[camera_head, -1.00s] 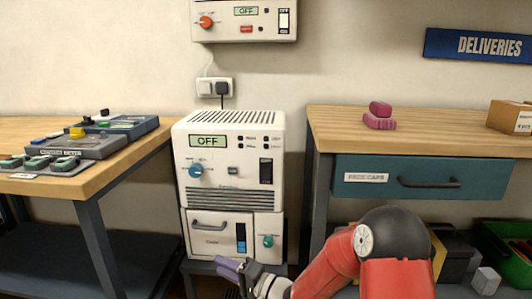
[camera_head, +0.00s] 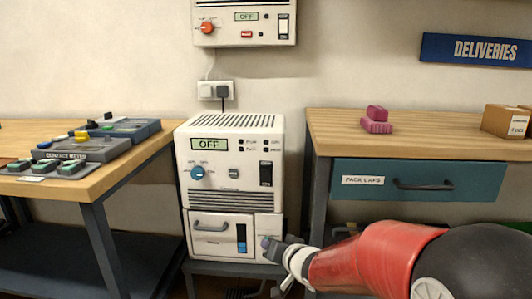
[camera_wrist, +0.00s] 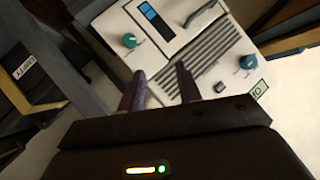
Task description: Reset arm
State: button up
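My arm reaches in from the lower right in the camera_head view. My gripper (camera_head: 268,243) is in front of the lower right part of the white machine (camera_head: 228,185) and hides its small lower knob. In the camera_wrist view the two purple-grey fingers of my gripper (camera_wrist: 160,88) are apart with nothing between them. The machine's face lies beyond them, with the teal knob (camera_wrist: 129,40) and the blue knob (camera_wrist: 248,62) clear of the fingers. I cannot tell how far the fingertips are from the machine.
The left workbench (camera_head: 110,178) holds meters and small parts. The right bench (camera_head: 430,124) holds pink blocks (camera_head: 376,122) and a cardboard box (camera_head: 505,121). Its drawer (camera_head: 420,184) is shut. A wall unit (camera_head: 245,22) and the machine both read OFF.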

jog(key=s+d+r+g+h+p, duration=0.15)
jog(key=s+d+r+h, duration=0.5)
jog(key=s+d, duration=0.65)
jog(key=s+n+g, duration=0.1)
jog(key=s+g, duration=0.3)
jog(key=s, duration=1.2)
jog(key=shift+s+r+y+p, duration=0.25)
jog(key=shift+r+y+p, duration=0.05)
jog(key=shift+y+p, duration=0.15)
jog(key=shift+o, duration=0.5)
jog(key=shift+g, duration=0.25)
